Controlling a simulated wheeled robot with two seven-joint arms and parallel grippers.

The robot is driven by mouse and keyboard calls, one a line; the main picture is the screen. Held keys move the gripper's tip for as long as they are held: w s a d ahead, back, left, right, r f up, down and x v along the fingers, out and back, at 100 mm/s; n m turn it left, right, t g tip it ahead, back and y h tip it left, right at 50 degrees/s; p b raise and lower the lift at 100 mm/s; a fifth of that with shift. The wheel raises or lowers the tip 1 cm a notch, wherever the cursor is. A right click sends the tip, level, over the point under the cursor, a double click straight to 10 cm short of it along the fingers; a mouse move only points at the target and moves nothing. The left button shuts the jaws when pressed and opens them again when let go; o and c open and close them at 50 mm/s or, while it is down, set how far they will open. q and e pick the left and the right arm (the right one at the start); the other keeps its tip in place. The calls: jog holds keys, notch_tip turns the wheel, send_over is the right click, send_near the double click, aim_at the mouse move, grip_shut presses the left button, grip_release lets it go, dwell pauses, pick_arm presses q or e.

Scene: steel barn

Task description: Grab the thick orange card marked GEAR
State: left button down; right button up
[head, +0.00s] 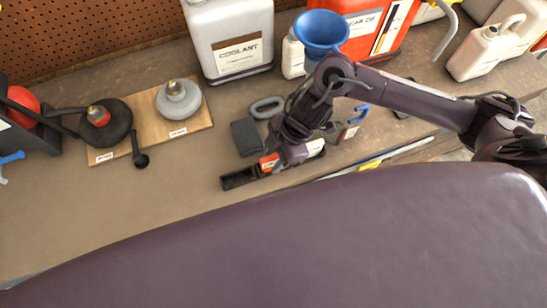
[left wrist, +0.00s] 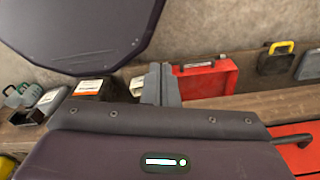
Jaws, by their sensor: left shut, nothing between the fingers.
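An orange card (head: 268,161) with a pale label stands in a long black holder (head: 236,181) near the front edge of the bench in the head view. Its lettering is too small to read. My right gripper (head: 290,155) points down over the holder, right beside the orange card. Its wrist hides the fingertips, so I cannot tell whether they touch the card. A white card (head: 316,148) shows in the holder right of the gripper. My left gripper (left wrist: 161,84) shows in the left wrist view, shut and empty, away from the orange card.
A dark grey block (head: 247,137) and a grey ring (head: 267,107) lie behind the holder. A coolant jug (head: 230,38) and a blue funnel (head: 321,30) stand at the back. The bench's front left is clear. A red case (left wrist: 205,78) shows in the left wrist view.

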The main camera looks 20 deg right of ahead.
jog(key=shift+a+f, duration=0.15)
jog(key=shift+f, duration=0.2)
grip_shut()
jog(key=shift+r, duration=0.1)
